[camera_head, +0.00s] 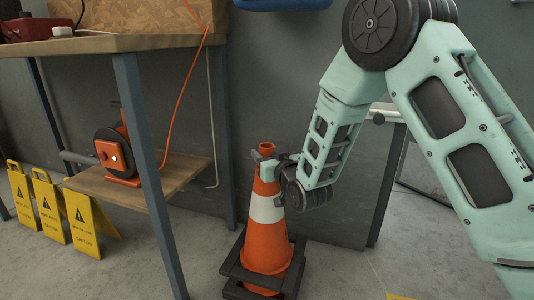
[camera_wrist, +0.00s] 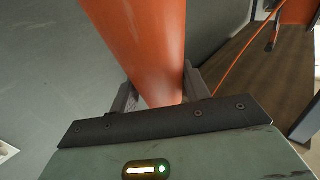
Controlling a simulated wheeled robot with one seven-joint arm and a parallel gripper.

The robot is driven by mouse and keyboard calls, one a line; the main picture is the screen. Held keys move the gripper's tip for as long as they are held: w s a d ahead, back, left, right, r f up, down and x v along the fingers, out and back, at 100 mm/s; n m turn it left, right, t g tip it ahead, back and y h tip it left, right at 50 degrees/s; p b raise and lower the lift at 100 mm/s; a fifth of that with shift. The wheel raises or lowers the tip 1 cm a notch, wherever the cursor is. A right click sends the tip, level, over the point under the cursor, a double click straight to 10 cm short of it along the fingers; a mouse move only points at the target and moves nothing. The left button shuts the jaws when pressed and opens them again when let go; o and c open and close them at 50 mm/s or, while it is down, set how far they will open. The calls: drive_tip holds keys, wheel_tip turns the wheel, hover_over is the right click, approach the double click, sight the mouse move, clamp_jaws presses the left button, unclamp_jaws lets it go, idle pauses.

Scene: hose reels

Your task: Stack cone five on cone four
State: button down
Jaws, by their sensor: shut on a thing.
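An orange cone (camera_head: 268,245) with a white band stands upright on the floor under my arm. Dark square base edges show at its foot at more than one level, so it looks like more than one cone nested together. I cannot tell which is cone five or cone four. My gripper (camera_head: 264,164) is shut on the upper part of the orange cone, just below its tip. In the wrist view the orange cone wall (camera_wrist: 145,40) fills the space between the two fingers of my gripper (camera_wrist: 160,88).
A wooden-topped bench (camera_head: 100,44) with blue-grey legs stands left of the cone. Its lower shelf (camera_head: 170,176) holds an orange hose reel (camera_head: 117,155). Several yellow caution signs (camera_head: 80,222) stand at the far left. A grey wall is close behind the cone; floor is clear in front.

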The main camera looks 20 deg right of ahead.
wheel_tip(320, 180, down, 7)
drive_tip(key=b, duration=0.5)
drive_tip(key=shift+f, duration=0.2)
idle(0.4)
drive_tip(key=c, duration=0.6)
unclamp_jaws()
drive_tip(key=shift+f, duration=0.1)
drive_tip(key=shift+f, duration=0.15)
drive_tip(key=p, duration=0.9)
approach(272, 184)
drive_tip(key=s, duration=0.3)
drive_tip(key=shift+s+d+p, duration=0.35)
drive_tip(key=shift+s+p, duration=0.15)
drive_tip(key=shift+p, duration=0.25)
